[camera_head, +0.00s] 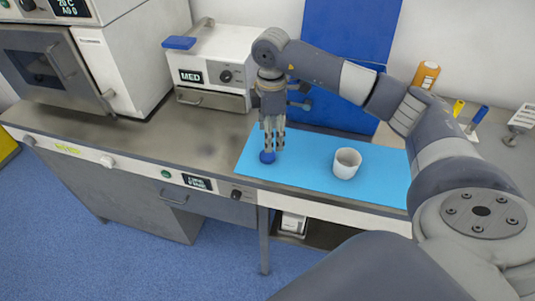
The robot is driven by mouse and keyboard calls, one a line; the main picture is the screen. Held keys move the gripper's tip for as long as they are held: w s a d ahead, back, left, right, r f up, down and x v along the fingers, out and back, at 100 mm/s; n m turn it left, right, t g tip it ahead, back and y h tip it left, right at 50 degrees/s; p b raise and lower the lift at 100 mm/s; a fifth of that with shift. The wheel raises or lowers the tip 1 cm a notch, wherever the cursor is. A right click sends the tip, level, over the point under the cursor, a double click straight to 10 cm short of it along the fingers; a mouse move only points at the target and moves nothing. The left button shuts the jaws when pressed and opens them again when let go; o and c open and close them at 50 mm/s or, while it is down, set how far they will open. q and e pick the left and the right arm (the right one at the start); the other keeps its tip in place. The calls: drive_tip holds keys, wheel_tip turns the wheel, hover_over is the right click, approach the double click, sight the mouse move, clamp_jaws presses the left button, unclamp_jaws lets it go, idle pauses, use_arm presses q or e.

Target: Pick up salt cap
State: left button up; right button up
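A small round blue cap (267,157), which looks like the salt cap, is at the left part of the light blue mat (305,178). My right gripper (272,148) points straight down, with its fingertips right at the top of the cap. The fingers partly overlap the cap from this view. I cannot tell whether they are closed on it, or whether the cap rests on the mat. A white open cup (346,166) stands upright on the mat to the right of the gripper. My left gripper is not in view.
A white box marked MED (222,60) stands behind and left of the mat. A large oven-like unit (60,65) is at the far left. An orange bottle (426,75) is at the back right. The grey counter (150,140) left of the mat is clear.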

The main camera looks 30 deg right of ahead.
sight(266, 155)
wheel_tip(266, 155, down, 2)
drive_tip(key=shift+f, duration=0.1)
drive_tip(key=shift+w+a+f+p, duration=0.15)
drive_tip(key=shift+f+p, duration=0.4)
drive_tip(key=f, duration=0.1)
drive_tip(key=f+p, duration=0.1)
drive_tip(key=f, duration=0.1)
drive_tip(key=shift+w+a+f, duration=0.3)
drive_tip(key=shift+a, duration=0.05)
drive_tip(key=shift+f, duration=0.45)
drive_tip(key=c, duration=0.7)
